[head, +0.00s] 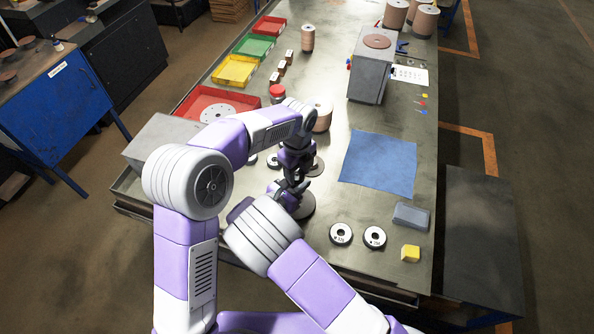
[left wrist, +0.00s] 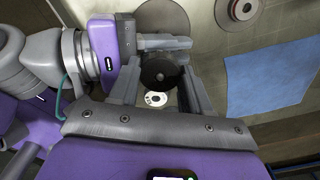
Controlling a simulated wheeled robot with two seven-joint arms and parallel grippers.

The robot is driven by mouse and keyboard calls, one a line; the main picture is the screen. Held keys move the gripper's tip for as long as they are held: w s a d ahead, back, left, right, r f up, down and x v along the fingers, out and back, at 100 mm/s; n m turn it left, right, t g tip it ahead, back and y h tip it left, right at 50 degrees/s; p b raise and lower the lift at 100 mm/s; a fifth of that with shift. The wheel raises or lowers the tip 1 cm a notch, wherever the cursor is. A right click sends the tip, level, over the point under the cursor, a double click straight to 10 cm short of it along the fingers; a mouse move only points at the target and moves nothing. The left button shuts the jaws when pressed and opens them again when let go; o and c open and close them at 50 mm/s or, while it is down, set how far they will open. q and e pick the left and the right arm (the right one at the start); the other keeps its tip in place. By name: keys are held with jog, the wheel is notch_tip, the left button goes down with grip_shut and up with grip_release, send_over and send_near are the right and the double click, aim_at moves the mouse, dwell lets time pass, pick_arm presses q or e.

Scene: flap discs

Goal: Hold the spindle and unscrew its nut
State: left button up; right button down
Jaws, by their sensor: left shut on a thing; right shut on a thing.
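My left gripper (head: 295,178) comes down from above over the near middle of the bench. In the left wrist view its two fingers stand on either side of a dark round piece (left wrist: 160,72) with a small stud at its centre, which appears to be the nut. A grey disc (head: 306,207) lies beside the grippers in the head view.
A blue cloth (head: 380,165) lies to the right. Red (head: 178,108), yellow (head: 235,70) and green trays line the left edge. A grey box (head: 369,75) stands behind the cloth.

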pick_arm(q)
jog(key=o, duration=1.2)
jog(key=shift+a+r, duration=0.1)
jog(key=shift+r, duration=2.25)
jog(key=shift+c, duration=0.6)
notch_tip(320, 180, up, 3)
jog(key=m, duration=0.2)
jog(key=shift+m, duration=0.4)
jog(key=shift+f, duration=3.85)
jog(key=shift+c, duration=0.5)
